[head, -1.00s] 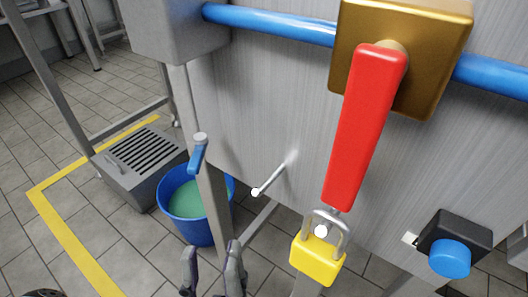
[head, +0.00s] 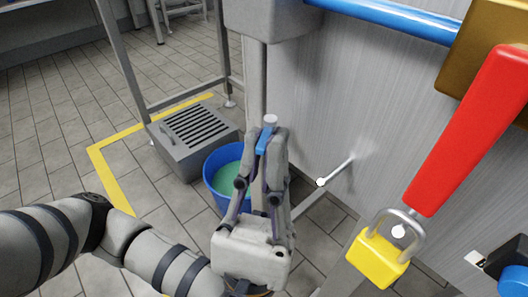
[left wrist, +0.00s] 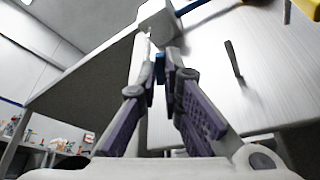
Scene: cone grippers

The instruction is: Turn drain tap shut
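The drain tap is a small blue lever (head: 265,141) with a pale round end, on the grey leg below the machine's corner box. It stands roughly upright above the blue bucket. My left gripper (head: 265,152) is around it from the near side, with a finger on each side and the fingertips drawn close together on the lever. In the left wrist view the blue lever (left wrist: 160,69) shows between the fingertips (left wrist: 162,62). The fingers hide the lower part of the tap. My right gripper is not in view.
A blue bucket (head: 212,187) with green liquid stands behind the gripper. A grated floor box (head: 192,134) is to its left. A thin white-tipped rod (head: 337,172) juts from the panel to the right, and a red handle (head: 465,135) with a yellow padlock (head: 377,262) is farther right.

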